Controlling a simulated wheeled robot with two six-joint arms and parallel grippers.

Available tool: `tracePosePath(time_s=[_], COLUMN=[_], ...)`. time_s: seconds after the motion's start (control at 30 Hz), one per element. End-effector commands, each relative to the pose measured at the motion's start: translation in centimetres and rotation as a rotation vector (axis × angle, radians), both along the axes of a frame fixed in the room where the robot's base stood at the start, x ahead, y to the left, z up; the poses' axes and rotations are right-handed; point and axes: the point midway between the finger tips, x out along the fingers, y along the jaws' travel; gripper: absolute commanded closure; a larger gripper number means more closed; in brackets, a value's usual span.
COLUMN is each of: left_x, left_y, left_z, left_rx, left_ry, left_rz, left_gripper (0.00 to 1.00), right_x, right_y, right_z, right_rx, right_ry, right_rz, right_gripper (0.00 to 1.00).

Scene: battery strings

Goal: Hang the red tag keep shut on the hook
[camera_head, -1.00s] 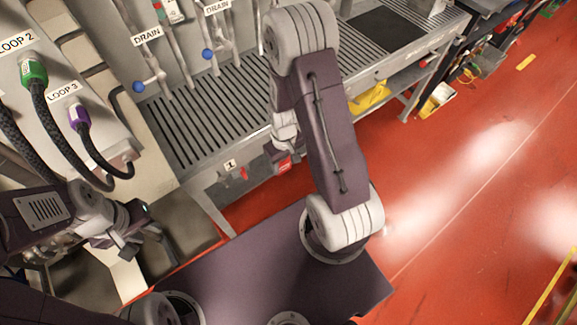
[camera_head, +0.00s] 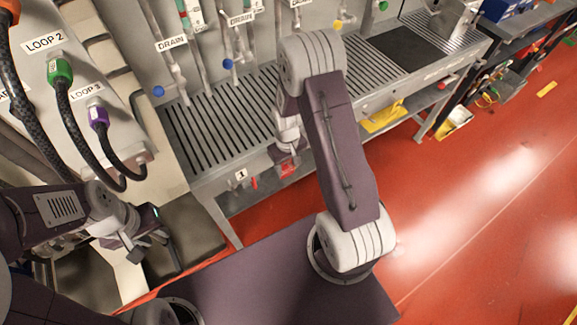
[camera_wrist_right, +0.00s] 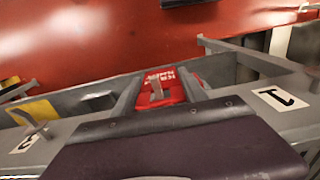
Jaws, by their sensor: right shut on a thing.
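The red tag (camera_wrist_right: 168,91) with white lettering is held between the two fingers of my right gripper (camera_wrist_right: 160,92), which is shut on it. In the head view the tag (camera_head: 288,170) shows below my right gripper (camera_head: 286,156), in front of the bench's front edge and right of the "1" label (camera_head: 241,174). A small red piece (camera_head: 254,183) is beside that label; I cannot tell whether it is a hook. In the right wrist view a grey hook-like piece (camera_wrist_right: 36,127) sticks out near another numbered label. My left gripper (camera_head: 155,252) looks open and empty at lower left.
The slatted steel bench (camera_head: 215,135) runs along the wall, with drain pipes and blue valve knobs (camera_head: 158,91) behind it. The Loop panel (camera_head: 75,75) with thick hoses stands at left.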

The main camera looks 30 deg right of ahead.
Motion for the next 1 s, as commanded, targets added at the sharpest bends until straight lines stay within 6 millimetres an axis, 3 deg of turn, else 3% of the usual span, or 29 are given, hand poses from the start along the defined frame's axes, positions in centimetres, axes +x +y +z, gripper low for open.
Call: tracePosePath(time_s=[0.47, 0.5, 0.57, 0.87, 1.0], left_x=[0.0, 0.0, 0.0, 0.0, 0.0], left_y=[0.0, 0.0, 0.0, 0.0, 0.0], left_z=[0.0, 0.0, 0.0, 0.0, 0.3], left_rx=[0.0, 0.0, 0.0, 0.0, 0.0], left_ry=[0.0, 0.0, 0.0, 0.0, 0.0], left_rz=[0.0, 0.0, 0.0, 0.0, 0.0], left_gripper=[0.69, 0.69, 0.69, 0.69, 0.69], right_x=[0.0, 0.0, 0.0, 0.0, 0.1], right_y=[0.0, 0.0, 0.0, 0.0, 0.0], right_z=[0.0, 0.0, 0.0, 0.0, 1.6], right_rx=[0.0, 0.0, 0.0, 0.0, -0.001], right_ry=[0.0, 0.0, 0.0, 0.0, -0.004], right_rz=[0.0, 0.0, 0.0, 0.0, 0.0], right_gripper=[0.88, 0.44, 0.27, 0.24, 0.24])
